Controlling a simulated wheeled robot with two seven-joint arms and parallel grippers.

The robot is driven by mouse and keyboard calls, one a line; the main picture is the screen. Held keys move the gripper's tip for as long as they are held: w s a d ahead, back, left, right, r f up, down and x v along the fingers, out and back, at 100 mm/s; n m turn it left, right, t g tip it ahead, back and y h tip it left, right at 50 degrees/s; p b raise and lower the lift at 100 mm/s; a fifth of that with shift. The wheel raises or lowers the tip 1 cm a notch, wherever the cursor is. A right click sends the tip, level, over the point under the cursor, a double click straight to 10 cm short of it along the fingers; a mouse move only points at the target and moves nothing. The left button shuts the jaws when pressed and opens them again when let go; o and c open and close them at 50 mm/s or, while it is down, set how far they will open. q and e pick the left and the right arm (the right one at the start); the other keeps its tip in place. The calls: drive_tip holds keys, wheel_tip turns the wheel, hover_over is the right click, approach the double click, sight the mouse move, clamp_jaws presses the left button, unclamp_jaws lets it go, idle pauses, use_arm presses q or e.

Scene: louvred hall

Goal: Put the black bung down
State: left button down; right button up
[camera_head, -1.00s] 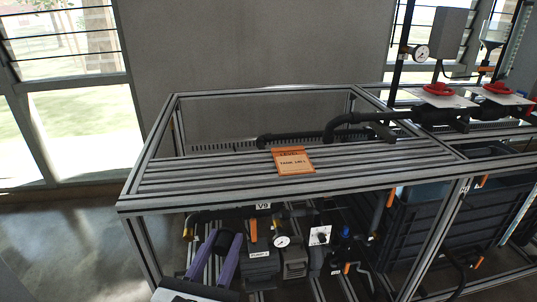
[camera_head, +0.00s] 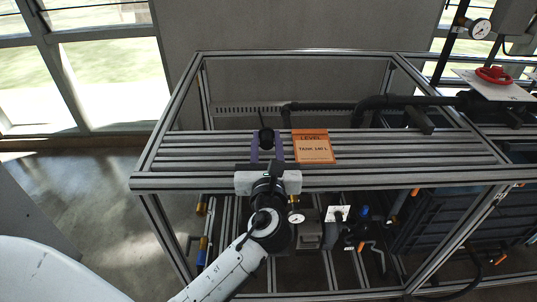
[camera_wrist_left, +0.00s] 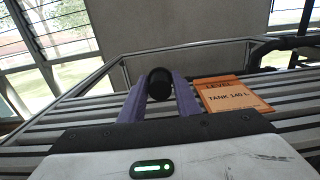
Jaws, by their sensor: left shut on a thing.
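My left gripper (camera_head: 267,146) is over the slatted metal shelf (camera_head: 200,180), its purple fingers shut on the black bung (camera_head: 266,137). In the left wrist view, the bung (camera_wrist_left: 159,85) shows as a dark round end between the two purple fingertips (camera_wrist_left: 160,92). The bung is just left of the orange sign. I cannot tell whether its underside touches the slats. My right gripper is not in view.
The orange sign (camera_head: 313,147) reading "LEVEL TANK 140 L" is close to the right of the fingers. Black pipes (camera_head: 370,104) run behind and to the right. The frame's metal rails surround the shelf. Bare slats lie to the left.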

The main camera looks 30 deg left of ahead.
sight(267, 161)
use_arm(q)
drive_tip(key=shift+f+b, duration=0.4)
drive_tip(key=shift+f, duration=1.5)
drive_tip(key=shift+f, duration=0.15)
drive_tip(key=c, duration=1.3)
unclamp_jaws()
drive_tip(key=shift+c, duration=0.2)
